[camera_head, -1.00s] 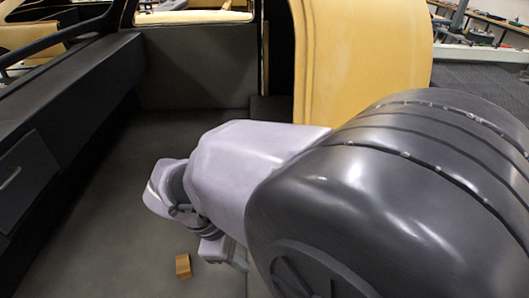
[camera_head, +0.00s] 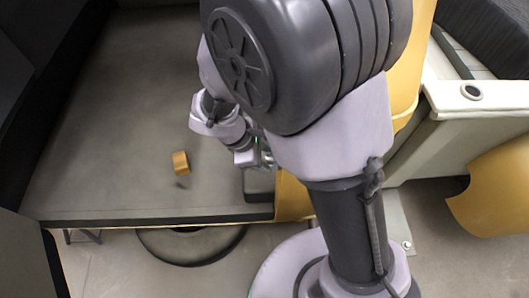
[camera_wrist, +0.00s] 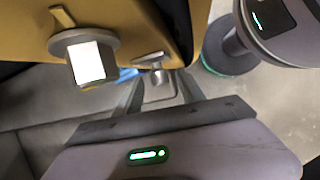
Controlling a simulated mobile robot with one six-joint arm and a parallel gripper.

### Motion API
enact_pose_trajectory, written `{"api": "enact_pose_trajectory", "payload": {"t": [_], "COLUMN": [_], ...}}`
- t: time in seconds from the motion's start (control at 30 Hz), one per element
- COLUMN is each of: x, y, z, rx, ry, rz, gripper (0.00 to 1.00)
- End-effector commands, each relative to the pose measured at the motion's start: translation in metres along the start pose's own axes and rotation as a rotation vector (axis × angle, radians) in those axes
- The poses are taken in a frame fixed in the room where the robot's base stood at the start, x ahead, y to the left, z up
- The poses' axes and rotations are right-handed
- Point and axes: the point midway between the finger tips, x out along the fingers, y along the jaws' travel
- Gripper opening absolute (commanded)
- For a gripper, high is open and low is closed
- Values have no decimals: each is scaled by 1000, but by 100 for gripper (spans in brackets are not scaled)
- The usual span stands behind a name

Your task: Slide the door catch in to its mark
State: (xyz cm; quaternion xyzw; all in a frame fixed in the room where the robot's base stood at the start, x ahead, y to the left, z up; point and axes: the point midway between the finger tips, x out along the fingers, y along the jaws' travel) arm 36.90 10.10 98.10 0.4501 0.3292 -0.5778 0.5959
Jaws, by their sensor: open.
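In the wrist view, a small metal piece (camera_wrist: 151,62), which looks like the door catch, sits at the lower edge of a yellow panel (camera_wrist: 120,20). My gripper (camera_wrist: 160,82) is open, with its two fingers reaching toward that piece, one on each side in the picture. I cannot tell whether they touch it. My gripper also shows in the head view (camera_head: 262,155), partly hidden by my arm, close to the yellow panel's edge. The catch cannot be made out in the head view. I cannot make out its mark.
A grey stub with a bright square end (camera_wrist: 88,60) juts from the panel left of the fingers. A pale ledge (camera_head: 470,115) lies right of my arm.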

Motion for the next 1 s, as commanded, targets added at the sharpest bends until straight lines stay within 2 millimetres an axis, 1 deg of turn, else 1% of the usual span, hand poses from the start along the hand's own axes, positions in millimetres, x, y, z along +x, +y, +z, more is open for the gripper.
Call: {"api": "enact_pose_trajectory", "payload": {"t": [0.13, 0.2, 0.27, 0.3, 0.37, 0.4, 1.0], "x": [-1, -1, -1, -1, -1, -1, -1], "y": [0, 0, 0, 0, 0, 0, 0], "z": [0, 0, 0, 0, 0, 0, 0], "rx": [0, 0, 0, 0, 1, 1, 1], "ry": [0, 0, 0, 0, 0, 0, 0], "rz": [0, 0, 0, 0, 0, 0, 0], "gripper": [47, 33, 21, 14, 2, 0, 0]}}
